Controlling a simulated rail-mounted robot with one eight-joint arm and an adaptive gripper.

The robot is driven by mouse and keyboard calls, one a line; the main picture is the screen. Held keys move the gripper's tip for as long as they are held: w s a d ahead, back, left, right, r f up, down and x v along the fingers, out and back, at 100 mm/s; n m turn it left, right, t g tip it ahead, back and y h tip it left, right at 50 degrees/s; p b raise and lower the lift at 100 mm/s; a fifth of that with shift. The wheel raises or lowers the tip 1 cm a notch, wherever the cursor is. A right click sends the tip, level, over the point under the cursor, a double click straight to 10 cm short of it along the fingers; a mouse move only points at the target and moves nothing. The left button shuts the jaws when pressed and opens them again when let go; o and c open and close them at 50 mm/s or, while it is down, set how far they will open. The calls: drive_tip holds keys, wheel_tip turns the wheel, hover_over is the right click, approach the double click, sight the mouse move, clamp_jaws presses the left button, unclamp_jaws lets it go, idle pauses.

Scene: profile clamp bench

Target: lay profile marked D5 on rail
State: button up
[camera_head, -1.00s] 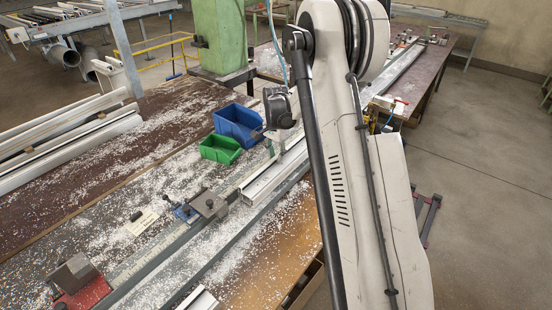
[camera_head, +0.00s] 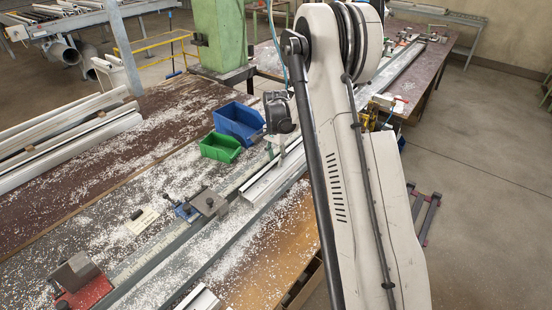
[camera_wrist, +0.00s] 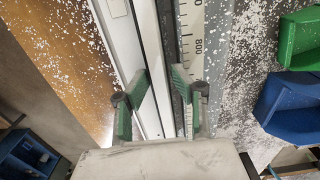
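A pale aluminium profile (camera_head: 262,187) lies lengthwise along the rail (camera_head: 165,245) in the head view. It also shows as a long white strip (camera_wrist: 146,60) in the wrist view, with a small label (camera_wrist: 117,8) near the top; I cannot read any mark. My gripper (camera_head: 284,148) is low over the profile's far part, partly hidden by my arm. In the wrist view its green-padded fingers (camera_wrist: 160,90) stand apart, with part of the white strip and a dark groove visible between them. I cannot tell whether either finger touches the profile.
A scale (camera_wrist: 197,35) runs beside the rail. Blue bin (camera_head: 238,123) and green bin (camera_head: 220,147) stand left of my gripper. A clamp block (camera_head: 208,202) and a red-based stop (camera_head: 80,283) sit along the rail. Another profile end (camera_head: 200,299) shows at the bottom. White chips litter the bench.

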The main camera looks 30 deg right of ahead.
wheel_tip(320, 180, up, 12)
drive_tip(key=b, duration=0.2)
drive_tip(key=s+a+r+n+t, duration=0.1)
drive_tip(key=s+a+r+n, duration=0.2)
drive_tip(key=s+a+r, duration=0.45)
drive_tip(key=s+a+r+n+t, duration=0.25)
drive_tip(key=s+a+r, duration=0.25)
drive_tip(key=s+r, duration=0.25)
drive_tip(key=s+a+f+n+t, duration=0.1)
drive_tip(key=s+a+n, duration=0.3)
drive_tip(key=s, duration=0.6)
drive_tip(key=s+a+f+n+t, duration=0.2)
drive_tip(key=s+a+n, duration=0.1)
drive_tip(key=s, duration=0.7)
drive_tip(key=shift+a+n+t, duration=0.35)
drive_tip(key=shift+a, duration=0.25)
wheel_tip(320, 180, down, 10)
drive_tip(key=b, duration=1)
